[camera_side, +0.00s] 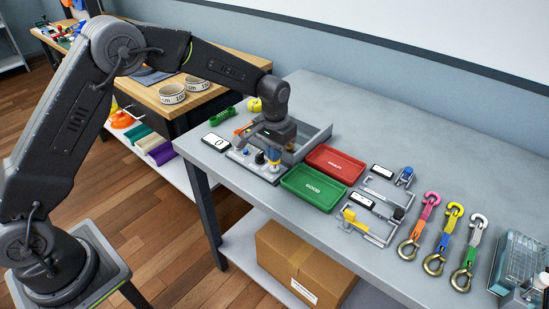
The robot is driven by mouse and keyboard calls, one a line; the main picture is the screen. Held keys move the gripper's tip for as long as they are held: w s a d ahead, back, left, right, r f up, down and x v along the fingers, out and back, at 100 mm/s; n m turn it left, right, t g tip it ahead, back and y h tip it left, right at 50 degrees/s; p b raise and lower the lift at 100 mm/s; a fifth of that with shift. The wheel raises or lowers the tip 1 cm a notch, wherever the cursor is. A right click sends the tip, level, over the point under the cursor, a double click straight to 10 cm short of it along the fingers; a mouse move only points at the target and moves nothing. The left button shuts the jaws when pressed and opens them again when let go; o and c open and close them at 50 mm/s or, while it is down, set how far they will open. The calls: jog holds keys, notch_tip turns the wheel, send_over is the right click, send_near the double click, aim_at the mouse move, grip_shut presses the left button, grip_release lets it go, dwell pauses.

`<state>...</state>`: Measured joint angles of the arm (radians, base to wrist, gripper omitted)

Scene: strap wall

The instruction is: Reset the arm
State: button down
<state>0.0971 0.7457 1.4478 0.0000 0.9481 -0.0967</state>
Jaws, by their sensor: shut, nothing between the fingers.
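My gripper (271,155) is at the end of my arm, which reaches over the left part of the grey table (420,140). It points down, shut and empty, above a grey panel (250,165) with small knobs on it. The gripper and wrist hide part of this panel and part of the grey open tray (315,138) behind it. Whether the fingertips touch anything below them is too small to tell.
A green tray (310,189) and a red tray (335,164) lie right of the gripper. Metal brackets (365,227) and several hook straps, one pink (424,220), stand farther right. A black-edged white device (215,142) is at left. The table's back middle is clear.

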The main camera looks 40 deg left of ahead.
jog(key=shift+f, duration=0.85)
jog(key=shift+r, duration=1.35)
dwell(0.6)
